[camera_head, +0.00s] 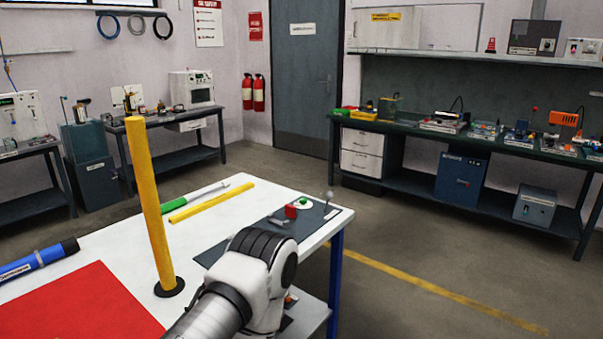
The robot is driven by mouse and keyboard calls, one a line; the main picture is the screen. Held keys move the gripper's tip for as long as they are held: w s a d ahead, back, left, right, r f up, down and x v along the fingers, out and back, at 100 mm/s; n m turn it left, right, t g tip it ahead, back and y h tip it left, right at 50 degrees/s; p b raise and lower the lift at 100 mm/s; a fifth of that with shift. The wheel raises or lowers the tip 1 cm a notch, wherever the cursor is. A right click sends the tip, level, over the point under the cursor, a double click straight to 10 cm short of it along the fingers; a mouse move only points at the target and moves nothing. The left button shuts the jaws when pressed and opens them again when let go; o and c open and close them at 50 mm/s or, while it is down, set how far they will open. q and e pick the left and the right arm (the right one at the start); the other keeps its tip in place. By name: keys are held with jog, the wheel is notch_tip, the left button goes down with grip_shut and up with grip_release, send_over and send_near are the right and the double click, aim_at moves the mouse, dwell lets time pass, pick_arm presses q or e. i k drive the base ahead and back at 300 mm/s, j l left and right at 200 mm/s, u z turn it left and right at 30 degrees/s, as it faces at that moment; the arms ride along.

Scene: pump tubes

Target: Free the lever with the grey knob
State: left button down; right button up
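A small lever with a grey knob (329,196) stands at the far right end of the white table, on a dark mat (215,255). Beside it on the mat are a red block (291,212) and a green piece (302,202) on a white disc. They are small, so I cannot tell how they touch the lever. One of my arms crosses the lower middle of the picture, in front of the near part of the mat. Neither gripper shows.
A tall yellow post (149,200) stands on a round black base on the white table (105,238). A yellow bar (212,201), a green and white tube (195,196), a blue tube (40,258) and a red mat (80,305) lie nearby. The floor right of the table is clear.

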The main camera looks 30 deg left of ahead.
aim_at(329, 195)
jog(key=i+u, duration=0.2)
jog(key=i, duration=0.45)
jog(key=i+l+u, duration=0.15)
jog(key=i, duration=0.5)
jog(key=j, duration=0.05)
